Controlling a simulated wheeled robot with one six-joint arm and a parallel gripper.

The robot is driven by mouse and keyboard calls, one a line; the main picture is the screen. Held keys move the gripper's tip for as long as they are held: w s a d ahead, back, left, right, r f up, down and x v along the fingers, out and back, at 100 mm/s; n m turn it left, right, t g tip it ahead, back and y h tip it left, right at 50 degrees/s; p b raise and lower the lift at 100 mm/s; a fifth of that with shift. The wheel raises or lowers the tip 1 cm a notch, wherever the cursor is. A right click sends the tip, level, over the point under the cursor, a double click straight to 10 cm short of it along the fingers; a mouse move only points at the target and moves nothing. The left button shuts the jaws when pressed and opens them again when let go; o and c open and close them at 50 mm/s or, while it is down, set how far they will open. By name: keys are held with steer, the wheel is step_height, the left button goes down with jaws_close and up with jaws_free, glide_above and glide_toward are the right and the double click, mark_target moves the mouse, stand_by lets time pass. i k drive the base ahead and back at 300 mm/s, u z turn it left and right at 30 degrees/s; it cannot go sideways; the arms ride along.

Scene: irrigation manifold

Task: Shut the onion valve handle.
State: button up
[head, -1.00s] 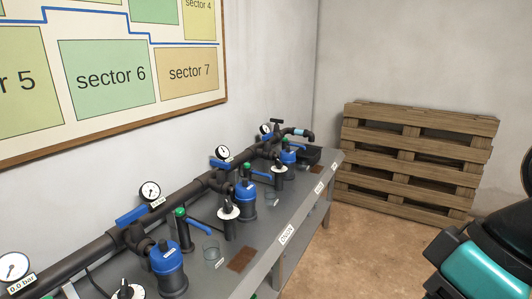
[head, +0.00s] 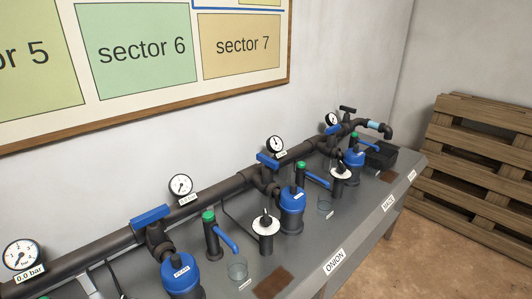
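An ONION label (head: 334,261) is on the front edge of the grey bench (head: 345,225). A blue valve handle (head: 268,160) sits on the branch above the middle blue-capped filter (head: 291,210) and lies across the black main pipe (head: 215,194). A nearer blue handle (head: 151,215) lies along the main pipe, above the nearest blue-capped filter (head: 181,275). A small far blue handle (head: 333,129) sits by the far gauge. The small tags on the filters are too small to read surely, so I cannot be certain which handle is onion's. My gripper is not in view.
A wooden pallet (head: 470,165) leans right; floor before the bench is open.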

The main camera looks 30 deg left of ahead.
mark_target(268, 162)
steer(key=u, duration=0.45)
steer(key=i, duration=0.75)
steer(key=u, duration=0.85)
steer(key=i, duration=0.3)
steer(key=u, duration=0.25)
